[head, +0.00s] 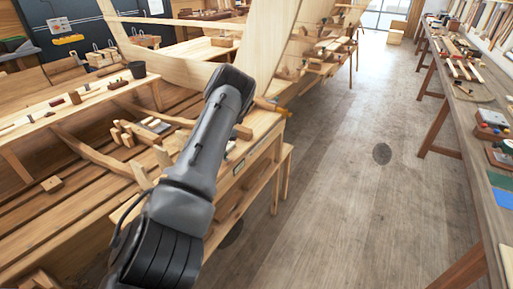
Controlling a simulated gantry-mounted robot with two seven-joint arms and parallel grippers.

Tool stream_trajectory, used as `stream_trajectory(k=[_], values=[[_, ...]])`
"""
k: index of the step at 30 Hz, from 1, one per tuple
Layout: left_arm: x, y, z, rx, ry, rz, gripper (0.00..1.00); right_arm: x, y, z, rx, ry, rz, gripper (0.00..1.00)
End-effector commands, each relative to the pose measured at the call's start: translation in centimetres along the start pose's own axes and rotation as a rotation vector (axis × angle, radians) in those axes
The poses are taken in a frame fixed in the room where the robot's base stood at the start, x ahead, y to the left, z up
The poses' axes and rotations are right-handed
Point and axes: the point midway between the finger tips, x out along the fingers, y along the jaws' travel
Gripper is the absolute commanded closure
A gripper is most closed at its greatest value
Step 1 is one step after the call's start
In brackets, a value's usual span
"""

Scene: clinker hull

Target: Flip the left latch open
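No latch can be made out in the head view. A grey arm of mine rises from the bottom edge and bends at its top, over the edge of a wooden bench (262,124). No gripper fingers show. The arm hides part of the bench and the hull behind it. A small dark plate (239,167) sits on the bench's side just right of the arm; it is too small to tell what it is.
The wooden boat hull (60,215) fills the left, with a plank (80,108) bearing small tools and a dark cup (137,69). A long workbench (484,150) with tools runs along the right. The wooden floor (345,170) between is clear.

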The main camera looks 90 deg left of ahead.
Motion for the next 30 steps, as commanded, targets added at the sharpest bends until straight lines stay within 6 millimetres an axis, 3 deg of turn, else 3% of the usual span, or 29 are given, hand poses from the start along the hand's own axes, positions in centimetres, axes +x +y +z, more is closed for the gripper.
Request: stream_trajectory(k=[30], values=[[-0.75, 0.01, 0.34, 0.002, -0.004, 0.001, 1.0, -0.57, 0.15, -0.18, -0.004, 0.0, 0.004, 0.57]])
